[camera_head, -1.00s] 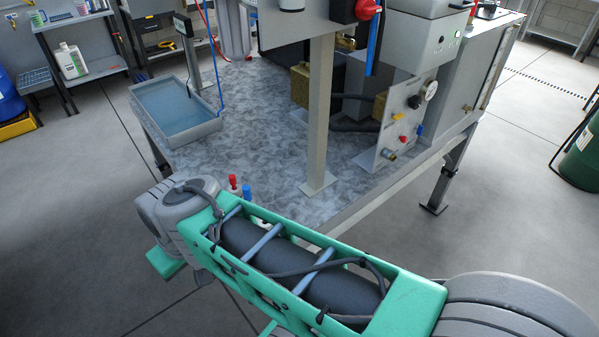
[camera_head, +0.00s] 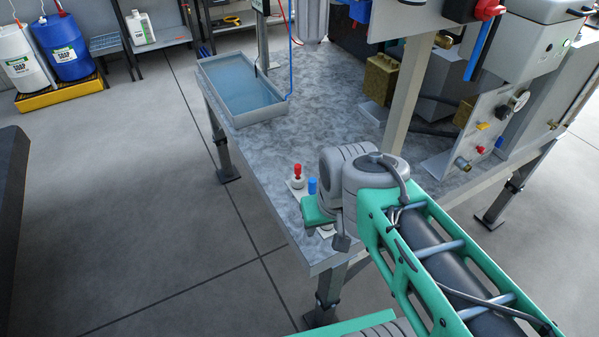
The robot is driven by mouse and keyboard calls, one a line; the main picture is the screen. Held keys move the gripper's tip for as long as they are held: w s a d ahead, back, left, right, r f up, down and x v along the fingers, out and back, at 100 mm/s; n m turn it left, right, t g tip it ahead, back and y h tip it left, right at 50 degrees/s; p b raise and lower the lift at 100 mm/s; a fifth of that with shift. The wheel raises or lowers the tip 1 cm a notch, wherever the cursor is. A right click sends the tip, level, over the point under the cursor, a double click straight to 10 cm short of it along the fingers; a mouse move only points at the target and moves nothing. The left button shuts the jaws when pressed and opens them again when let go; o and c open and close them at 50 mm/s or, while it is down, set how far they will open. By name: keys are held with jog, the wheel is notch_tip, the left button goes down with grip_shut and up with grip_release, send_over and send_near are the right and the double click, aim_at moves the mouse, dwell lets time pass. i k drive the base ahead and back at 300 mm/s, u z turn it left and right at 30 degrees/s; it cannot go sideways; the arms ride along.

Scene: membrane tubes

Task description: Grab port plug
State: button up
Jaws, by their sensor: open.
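Small port plugs stand on a pale plate near the table's front-left edge. One has a red top (camera_head: 297,170) over a white lower part. Beside it is a blue-topped one (camera_head: 312,186), partly hidden behind my arm's teal and grey joint. Other plugs could be hidden there. My gripper cannot be made out; only links and joints of my arm show, so its position relative to the plugs cannot be seen.
The mottled grey table (camera_head: 330,125) carries a blue water tray (camera_head: 245,92) at its back left. An upright post (camera_head: 405,95) and a panel with a gauge (camera_head: 480,135) stand to the right. Soap drums (camera_head: 65,48) stand far left.

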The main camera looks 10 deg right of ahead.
aim_at(298, 167)
jog(key=u, duration=0.55)
jog(key=k, duration=0.65)
jog(key=u, duration=1.1)
jog(key=i, duration=0.6)
jog(key=u, duration=0.55)
jog(key=i, duration=0.8)
jog(key=z, duration=0.95)
jog(key=i, duration=0.45)
jog(key=z, duration=0.45)
